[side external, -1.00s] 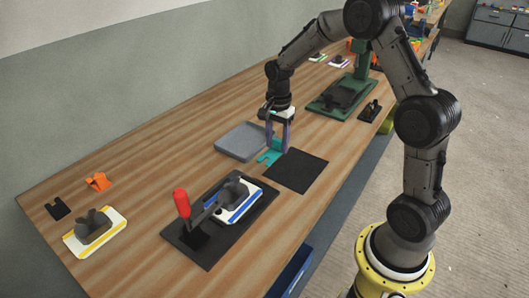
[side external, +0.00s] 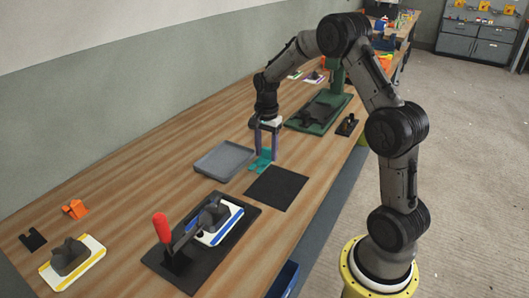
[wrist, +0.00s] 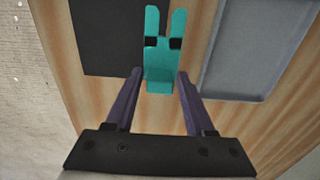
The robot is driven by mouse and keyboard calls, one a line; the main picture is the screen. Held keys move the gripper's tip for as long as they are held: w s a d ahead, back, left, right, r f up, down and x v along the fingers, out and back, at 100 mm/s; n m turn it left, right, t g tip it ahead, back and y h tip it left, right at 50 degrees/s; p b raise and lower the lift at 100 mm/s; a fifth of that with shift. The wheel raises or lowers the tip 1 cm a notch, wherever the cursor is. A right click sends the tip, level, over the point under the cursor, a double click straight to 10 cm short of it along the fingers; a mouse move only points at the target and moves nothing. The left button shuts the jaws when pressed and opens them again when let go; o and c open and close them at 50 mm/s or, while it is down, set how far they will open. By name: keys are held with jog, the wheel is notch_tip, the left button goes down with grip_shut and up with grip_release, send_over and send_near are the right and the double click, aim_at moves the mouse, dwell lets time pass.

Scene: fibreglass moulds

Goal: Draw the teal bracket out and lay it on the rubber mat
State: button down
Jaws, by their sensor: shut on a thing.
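The teal bracket (side external: 262,161) is between the fingers of my gripper (side external: 266,157), over bare wood between the grey tray and the black rubber mat (side external: 277,188). In the wrist view the bracket (wrist: 158,65) stands between the purple fingertips of my gripper (wrist: 158,74), its two prongs pointing away. My gripper is shut on its near end. The mat also shows at the left of the wrist view (wrist: 112,40) and is bare where seen. I cannot tell whether the bracket touches the table.
The grey tray (side external: 222,160) looks empty. A black plate with a red-handled clamp (side external: 162,228) and a blue-and-white mould (side external: 221,227) lies nearer. A green-based fixture (side external: 318,115) stands behind my gripper. An orange piece (side external: 75,209) and a yellow-and-white mould (side external: 72,262) are at left.

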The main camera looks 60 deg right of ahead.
jog(key=shift+d, duration=1.1)
notch_tip(320, 180, up, 7)
dwell(0.5)
jog(key=s+a, duration=0.5)
jog(key=s, duration=0.4)
jog(key=s+a, duration=0.5)
jog(key=s, duration=0.5)
send_over(282, 179)
jog(key=f, duration=0.8)
jog(key=shift+s+a, duration=0.15)
jog(key=shift+s, duration=0.15)
jog(key=shift+w+f, duration=0.2)
jog(key=shift+f, duration=1.6)
